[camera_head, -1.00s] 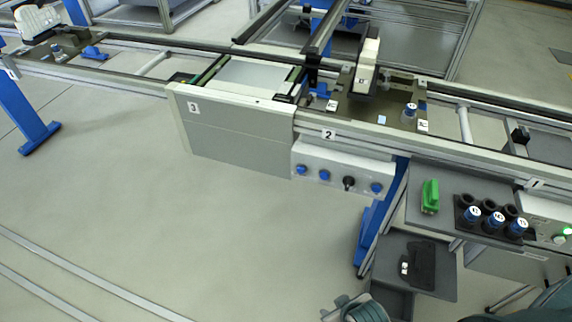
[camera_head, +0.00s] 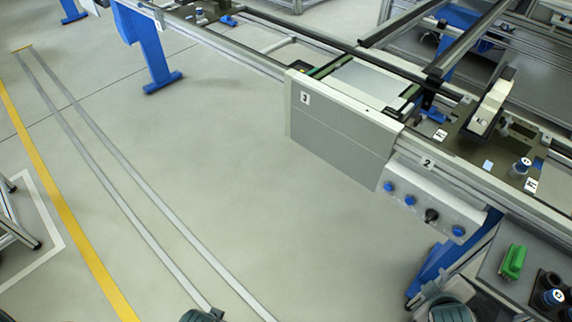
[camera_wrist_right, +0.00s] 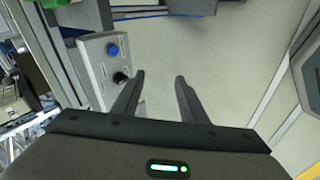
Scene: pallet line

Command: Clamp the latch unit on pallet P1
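A dark pallet (camera_head: 465,138) sits on the conveyor at the station marked 2, at right in the head view. A light-grey and black upright unit (camera_head: 489,108) stands on it; I cannot tell if it is the latch unit. A blue-capped peg (camera_head: 521,166) and small white tags stand by it; the tags are too small to read. My right gripper (camera_wrist_right: 159,76) is open and empty in the right wrist view, its two fingers apart. In the head view only dark parts of my arms show at the bottom edge. My left gripper is not seen.
A control box (camera_head: 432,205) with blue knobs and a black knob hangs under station 2. A grey panel marked 3 (camera_head: 340,130) is left of it. A side table (camera_head: 505,285) holds a green block (camera_head: 513,262) and black cups. The floor in front is clear.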

